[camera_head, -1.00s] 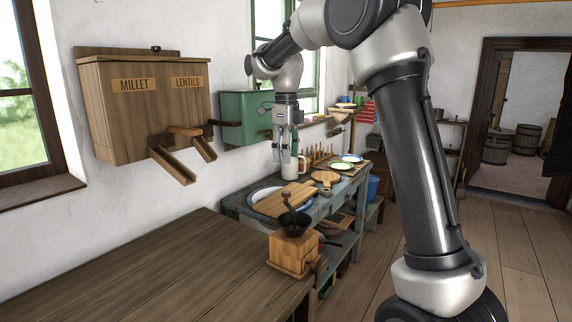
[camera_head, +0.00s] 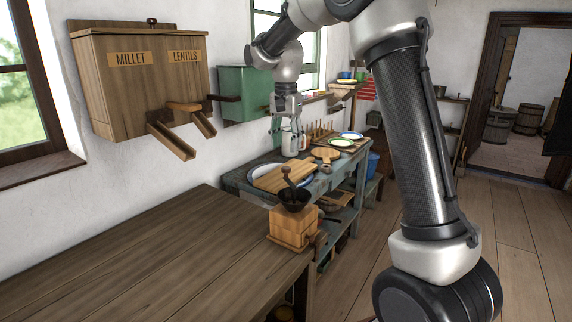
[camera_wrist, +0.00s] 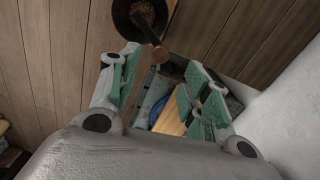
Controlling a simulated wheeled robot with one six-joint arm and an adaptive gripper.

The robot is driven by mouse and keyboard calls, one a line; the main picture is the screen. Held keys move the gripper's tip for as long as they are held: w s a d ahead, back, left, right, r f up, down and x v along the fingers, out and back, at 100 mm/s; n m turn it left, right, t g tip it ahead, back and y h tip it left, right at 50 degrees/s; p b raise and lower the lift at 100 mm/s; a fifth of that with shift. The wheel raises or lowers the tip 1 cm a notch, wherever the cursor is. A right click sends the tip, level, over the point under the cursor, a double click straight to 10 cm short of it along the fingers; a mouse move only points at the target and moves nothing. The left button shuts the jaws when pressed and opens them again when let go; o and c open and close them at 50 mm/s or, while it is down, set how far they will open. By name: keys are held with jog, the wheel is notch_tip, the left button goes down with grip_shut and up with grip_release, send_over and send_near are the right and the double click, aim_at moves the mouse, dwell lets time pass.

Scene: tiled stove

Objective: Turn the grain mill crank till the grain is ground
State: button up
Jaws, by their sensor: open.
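The grain mill (camera_head: 290,228) is a light wooden box with a dark bowl-shaped hopper (camera_head: 294,201). It stands at the right end of the brown table. Its crank (camera_head: 288,180) rises above the hopper and ends in a brown knob. In the wrist view, grain shows inside the hopper (camera_wrist: 138,22), and the crank knob (camera_wrist: 160,54) appears near the gap between my green-padded fingers. My gripper (camera_head: 287,138) is open and empty, pointing down. It appears above the knob in the head view; whether it is directly over it is unclear. No contact is visible.
The long brown table (camera_head: 150,265) is bare left of the mill. Behind the mill, a blue-grey bench (camera_head: 237,182) carries a cutting board (camera_head: 284,178), plates and a pale mug. A wooden MILLET and LENTILS dispenser (camera_head: 140,100) hangs on the left wall.

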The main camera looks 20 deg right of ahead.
aim_at(286, 167)
jog(key=shift+n, duration=0.5)
jog(key=shift+f, duration=0.3)
notch_tip(286, 167, down, 7)
jog(key=shift+f, duration=0.15)
grip_shut()
